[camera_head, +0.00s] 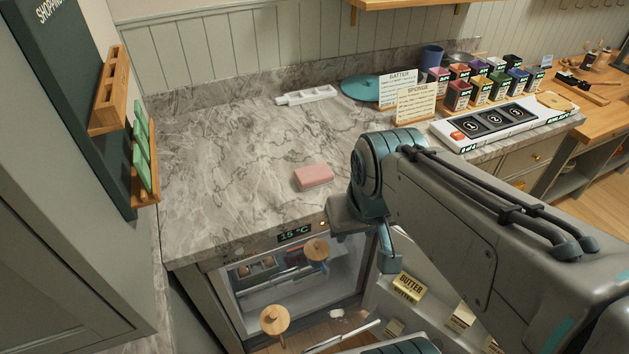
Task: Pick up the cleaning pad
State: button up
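A pink block-shaped pad (314,176), which looks like the cleaning pad, lies flat on the grey marbled counter (235,165) near its front edge. My gripper (388,252) is right of the pad and lower in the picture, apart from it, by the counter's front edge. Only part of the gripper shows beside my large grey arm. I cannot tell whether its fingers are open or shut, and I see nothing held in it.
A cabinet with a lit display (296,235) stands under the counter, with butter (408,286) to its right. A white tray (306,95), teal disc (361,88), sign cards (415,104), small coloured boxes (458,95) and a button panel (490,123) stand farther back. The counter around the pad is clear.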

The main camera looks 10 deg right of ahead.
aim_at(313, 176)
jog(key=z, duration=0.2)
jog(key=k, duration=0.15)
jog(key=u, duration=0.8)
jog(key=i, duration=0.55)
jog(key=z, duration=1.35)
